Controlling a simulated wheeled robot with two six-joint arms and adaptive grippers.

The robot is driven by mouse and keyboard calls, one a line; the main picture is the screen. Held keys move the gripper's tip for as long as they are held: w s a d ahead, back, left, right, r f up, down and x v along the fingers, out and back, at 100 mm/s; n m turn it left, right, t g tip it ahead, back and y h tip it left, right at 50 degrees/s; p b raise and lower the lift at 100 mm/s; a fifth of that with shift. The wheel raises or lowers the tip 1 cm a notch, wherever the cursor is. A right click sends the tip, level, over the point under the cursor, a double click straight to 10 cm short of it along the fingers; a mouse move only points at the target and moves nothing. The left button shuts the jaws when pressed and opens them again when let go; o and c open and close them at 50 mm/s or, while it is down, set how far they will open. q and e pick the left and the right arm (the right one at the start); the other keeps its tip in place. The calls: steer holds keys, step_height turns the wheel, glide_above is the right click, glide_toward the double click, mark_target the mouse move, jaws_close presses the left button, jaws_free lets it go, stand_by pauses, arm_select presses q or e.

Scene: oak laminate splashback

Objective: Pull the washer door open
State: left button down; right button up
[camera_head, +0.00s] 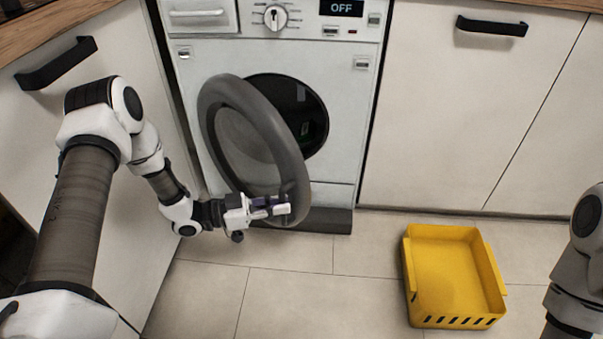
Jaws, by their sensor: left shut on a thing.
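The white washer (343,88) stands in the middle between cabinets. Its round grey door (240,120) is swung partly open, hinged on the left side, and stands out from the front. The dark drum opening (308,112) shows behind and to the right of the door. My left gripper (272,207) is shut on the lower right part of the door's rim; its fingers partly hide the rim there. My right arm (580,260) shows at the right edge, and its gripper is out of view.
A yellow crate (412,290) sits on the tiled floor at the lower right, apart from the washer. White cabinets with black handles flank the washer. The floor (300,285) in front of the washer, left of the crate, is clear.

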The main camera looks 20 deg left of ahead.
arm_select(q)
steer(key=s+a+m+g+h+p, duration=0.2)
steer(key=s+a+m+g+p, duration=0.1)
steer(key=s+a, duration=0.5)
steer(key=shift+s+g+p, duration=0.8)
steer(key=shift+p, duration=0.05)
steer(key=c, duration=1.4)
jaws_free()
